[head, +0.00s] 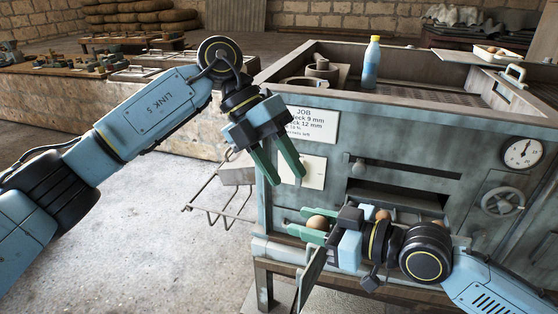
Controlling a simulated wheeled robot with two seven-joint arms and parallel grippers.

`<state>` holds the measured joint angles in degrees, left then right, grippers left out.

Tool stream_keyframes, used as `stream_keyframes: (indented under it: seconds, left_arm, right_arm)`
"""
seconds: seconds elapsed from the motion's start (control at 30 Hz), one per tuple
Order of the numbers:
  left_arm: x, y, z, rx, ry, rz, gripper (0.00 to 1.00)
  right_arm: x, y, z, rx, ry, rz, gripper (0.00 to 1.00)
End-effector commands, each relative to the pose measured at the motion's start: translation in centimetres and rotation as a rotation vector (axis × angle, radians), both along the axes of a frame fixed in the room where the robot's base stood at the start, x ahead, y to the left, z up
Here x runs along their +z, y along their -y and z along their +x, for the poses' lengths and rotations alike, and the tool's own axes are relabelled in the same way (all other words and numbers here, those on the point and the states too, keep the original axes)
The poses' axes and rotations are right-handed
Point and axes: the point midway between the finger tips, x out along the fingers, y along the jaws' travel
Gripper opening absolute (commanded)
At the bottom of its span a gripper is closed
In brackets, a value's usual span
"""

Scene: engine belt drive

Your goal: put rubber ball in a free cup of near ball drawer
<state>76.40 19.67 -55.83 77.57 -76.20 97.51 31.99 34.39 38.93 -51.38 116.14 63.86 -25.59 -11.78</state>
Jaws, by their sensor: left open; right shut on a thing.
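My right gripper (304,223) is shut on an orange-brown rubber ball (317,222), held between its green fingers in front of the machine's lower left front. Another orange-brown ball (382,214) shows just behind my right wrist, in what looks like an open drawer at the machine's front. My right wrist and forearm cover most of that drawer, so its cups and which are free cannot be told. My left gripper (284,179) is open and empty, pointing down in front of the machine's left corner, above and left of my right gripper.
The machine (400,125) has a dark slot, a gauge (522,153) and a handwheel (502,202). A blue bottle (372,64) stands on its top. A wire rack (222,200) juts out at its left. A tray with balls (492,53) is at the back right. The floor at left is clear.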

Motion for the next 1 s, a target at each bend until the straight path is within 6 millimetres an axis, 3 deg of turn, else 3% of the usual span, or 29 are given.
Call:
stream_keyframes:
  seconds: [0.5,0.7,1.0]
  left_arm:
    - [-7.3,5.0,-2.6,0.0,-0.005,-0.004,0.43]
    - [-8.6,5.9,-3.1,0.001,-0.003,-0.005,0.43]
    - [-8.8,6.0,-3.1,0.001,-0.004,-0.006,0.43]
  right_arm:
    - [0.0,0.0,0.0,0.0,0.0,0.0,0.13]
    - [0.0,0.0,0.0,0.0,0.0,0.0,0.13]
    - [0.0,0.0,0.0,0.0,0.0,0.0,0.13]
